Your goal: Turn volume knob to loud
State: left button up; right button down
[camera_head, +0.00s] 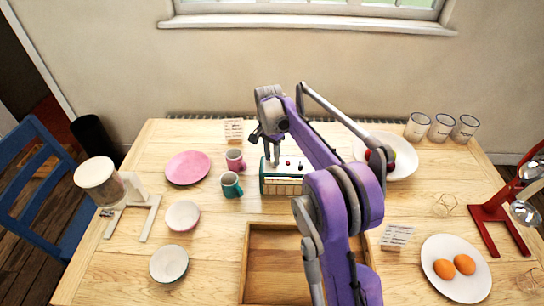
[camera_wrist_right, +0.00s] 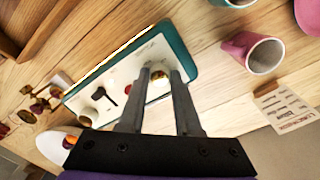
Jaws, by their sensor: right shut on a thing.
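The teal and cream radio (camera_head: 284,184) stands in the middle of the table, behind a wooden tray. In the right wrist view its pale top panel (camera_wrist_right: 122,70) carries a dark lever (camera_wrist_right: 112,100) and several small round knobs. My right gripper (camera_head: 271,159) reaches down to the left end of the radio's top. In the wrist view its two fingers (camera_wrist_right: 161,74) are shut around a brass-coloured volume knob (camera_wrist_right: 158,85), which they partly hide. The knob's setting cannot be read. My left gripper is not in view.
A green mug (camera_head: 231,186) and a pink mug (camera_head: 235,160) stand close left of the radio. A wooden tray (camera_head: 256,285) lies in front. A white bowl (camera_head: 404,160) is to the right, and a pink plate (camera_head: 187,168) lies farther left.

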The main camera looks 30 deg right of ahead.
aim_at(271, 159)
jog(key=shift+m, duration=0.9)
jog(key=c, duration=0.6)
grip_release()
notch_tip(271, 159, up, 11)
jog(key=shift+w+p, duration=0.25)
jog(key=shift+p, duration=0.15)
jog(key=shift+f, duration=0.1)
